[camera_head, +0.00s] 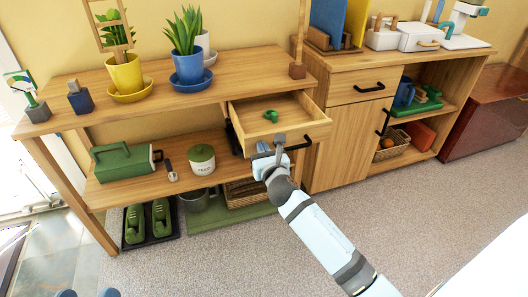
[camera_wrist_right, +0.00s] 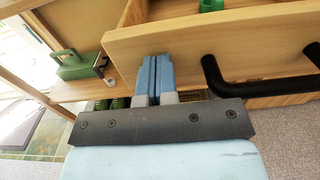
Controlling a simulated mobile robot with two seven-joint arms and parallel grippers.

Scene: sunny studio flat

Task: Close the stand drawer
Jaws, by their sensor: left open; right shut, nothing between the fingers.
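The stand drawer (camera_head: 315,128) is pulled out from under the wooden stand's top (camera_head: 150,88), with a small green object (camera_head: 271,116) inside. Its front carries a black bar handle (camera_head: 298,145). My right gripper (camera_head: 263,147) is shut and empty at the left part of the drawer front, left of the handle. The right wrist view shows its blue fingers (camera_wrist_right: 154,75) together in front of the drawer's front panel (camera_wrist_right: 220,45), beside the black handle (camera_wrist_right: 255,80). I cannot tell whether they touch the panel. My left gripper (camera_head: 88,293) is open at the bottom left edge, far from the stand.
Potted plants (camera_head: 187,65) stand on the stand's top. A green toolbox (camera_head: 122,162) and a lidded canister (camera_head: 201,158) are on the shelf below. A wooden cabinet (camera_head: 345,150) stands right of the drawer. The carpet (camera_head: 410,210) in front is clear.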

